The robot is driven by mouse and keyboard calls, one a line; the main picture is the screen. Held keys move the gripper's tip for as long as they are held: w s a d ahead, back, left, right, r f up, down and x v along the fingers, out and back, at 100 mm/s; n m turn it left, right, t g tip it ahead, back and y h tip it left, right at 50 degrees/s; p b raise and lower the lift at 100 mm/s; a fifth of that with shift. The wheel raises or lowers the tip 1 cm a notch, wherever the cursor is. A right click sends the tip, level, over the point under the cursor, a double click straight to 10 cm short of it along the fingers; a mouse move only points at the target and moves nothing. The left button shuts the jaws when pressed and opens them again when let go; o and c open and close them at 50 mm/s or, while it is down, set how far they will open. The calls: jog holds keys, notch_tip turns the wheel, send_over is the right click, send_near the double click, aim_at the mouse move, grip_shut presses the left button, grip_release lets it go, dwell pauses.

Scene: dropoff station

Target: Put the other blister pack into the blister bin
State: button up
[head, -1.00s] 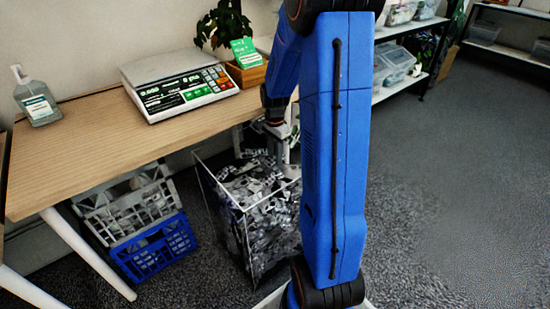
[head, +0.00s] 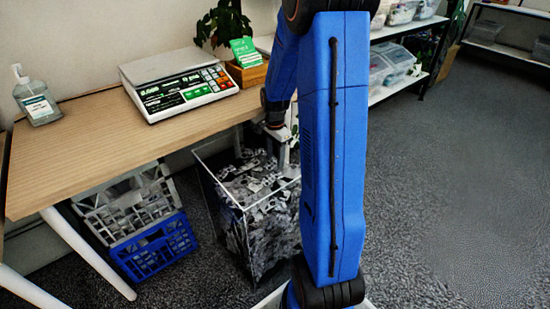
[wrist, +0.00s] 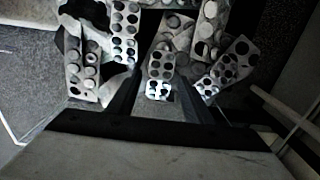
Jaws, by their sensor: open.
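The blister bin (head: 232,205) is a clear-walled box on the floor beside the table, filled with many silvery grey blister packs (head: 262,188). My gripper (head: 283,152) points down over the back right part of the bin, partly hidden by my arm. In the wrist view my gripper (wrist: 160,78) is open, its dark fingers apart. A small blister pack (wrist: 160,66) shows between and beyond the fingers, among other packs in the bin; I see none gripped. I cannot tell one particular pack from the rest.
The wooden table (head: 100,140) holds a scale (head: 180,85), a sanitizer bottle (head: 38,98) and a potted plant (head: 225,25). A grey crate (head: 125,205) and a blue crate (head: 155,248) stand under it. The floor at right is clear.

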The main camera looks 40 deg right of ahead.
aim_at(275, 161)
notch_tip(275, 161, up, 12)
jog(key=s+a+r+n+t, duration=0.2)
jog(key=s+a+r+n, duration=0.7)
jog(key=a, duration=0.4)
jog(key=s+a+n+t, duration=0.1)
jog(key=s+a+n, duration=0.3)
jog(key=s, duration=0.4)
jog(key=s+a+r+n+t, duration=0.1)
jog(key=s+a+n, duration=0.3)
jog(key=s, duration=0.4)
jog(key=shift+s+n+t, duration=0.15)
jog(key=shift+n+t, duration=0.15)
jog(key=shift+t, duration=0.1)
jog(key=shift+r, duration=0.1)
